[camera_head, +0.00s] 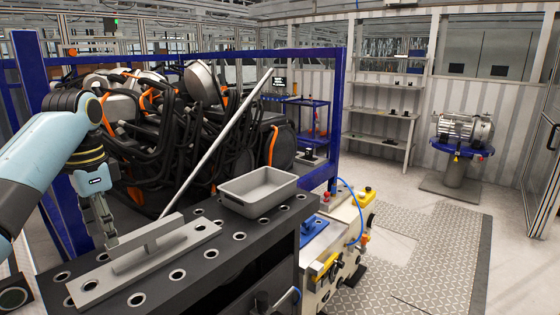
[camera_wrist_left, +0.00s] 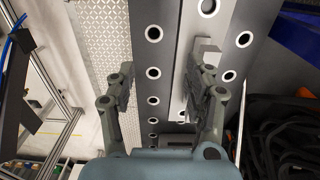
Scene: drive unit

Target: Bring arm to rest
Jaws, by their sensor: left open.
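My left arm, pale blue and grey, comes in from the left in the head view. Its gripper (camera_head: 106,238) points down over the far left side of the dark bench (camera_head: 215,285), near a flat grey plate (camera_head: 195,232) with a raised bar handle (camera_head: 147,243). In the left wrist view the two fingers of the left gripper (camera_wrist_left: 160,80) stand wide apart with nothing between them but bench holes below. The plate's handle (camera_wrist_left: 207,47) shows beside the right finger there; I cannot tell whether they touch. The right gripper does not show.
A grey open tray (camera_head: 258,190) sits on the bench, right of the plate. A slanted grey pole (camera_head: 218,140) rises behind it. A large machine with black hoses (camera_head: 180,110) inside a blue frame (camera_head: 336,110) stands behind the bench. The floor (camera_head: 400,225) at right is clear.

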